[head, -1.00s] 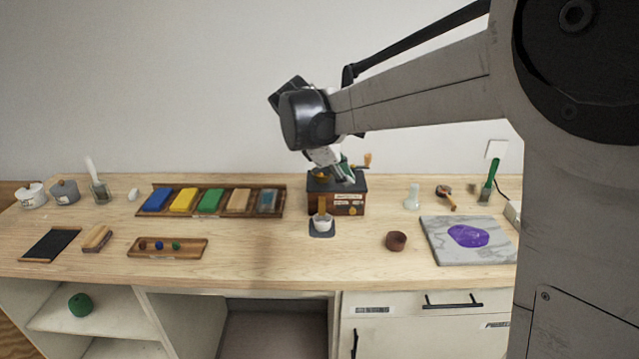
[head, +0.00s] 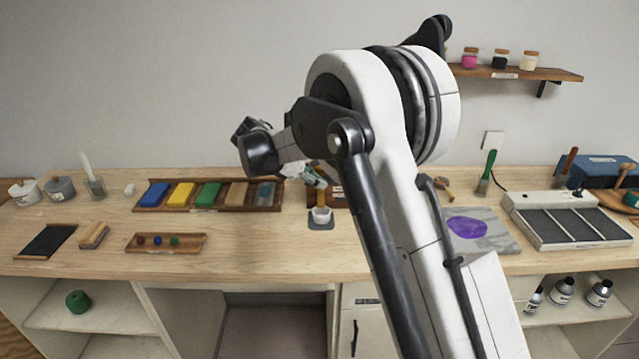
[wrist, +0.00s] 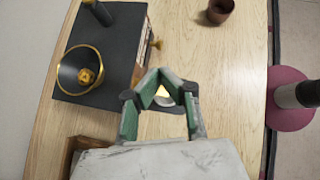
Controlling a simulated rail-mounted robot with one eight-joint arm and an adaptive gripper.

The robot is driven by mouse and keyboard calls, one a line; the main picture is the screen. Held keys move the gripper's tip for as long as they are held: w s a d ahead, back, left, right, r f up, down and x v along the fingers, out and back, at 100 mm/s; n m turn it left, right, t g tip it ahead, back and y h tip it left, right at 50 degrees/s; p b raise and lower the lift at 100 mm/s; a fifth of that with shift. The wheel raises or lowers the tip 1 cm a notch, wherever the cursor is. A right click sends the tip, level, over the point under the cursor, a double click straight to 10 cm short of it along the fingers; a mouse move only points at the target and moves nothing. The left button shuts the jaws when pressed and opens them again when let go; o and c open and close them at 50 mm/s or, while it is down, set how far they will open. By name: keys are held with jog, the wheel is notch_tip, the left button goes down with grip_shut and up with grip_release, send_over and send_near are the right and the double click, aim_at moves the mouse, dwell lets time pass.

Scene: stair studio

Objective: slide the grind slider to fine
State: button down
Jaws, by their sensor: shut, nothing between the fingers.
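The grinder is a box with a dark top; in the wrist view it (wrist: 118,45) fills the upper left, with a brass hopper bowl (wrist: 68,75) on top. A small brass knob (wrist: 156,43) sticks out from its front side. I cannot make out the grind slider clearly. In the head view my arm hides most of the grinder (head: 341,198). My gripper (wrist: 158,72) has green fingers that meet at their tips, shut and empty, just off the grinder's front side. In the head view my gripper (head: 318,182) is at the grinder's left part.
A small white cup (head: 321,214) stands on a dark mat in front of the grinder, and shows partly between my fingers in the wrist view. A brown cup (wrist: 220,10) stands farther along the bench. A tray of coloured blocks (head: 222,207) lies left of the grinder.

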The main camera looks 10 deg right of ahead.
jog(key=x, duration=1.1)
jog(key=shift+w, duration=0.1)
jog(key=shift+a, duration=0.1)
jog(key=shift+s+d+b, duration=0.2)
jog(key=shift+d+b, duration=0.25)
jog(key=shift+d, duration=0.65)
jog(key=shift+r, duration=0.15)
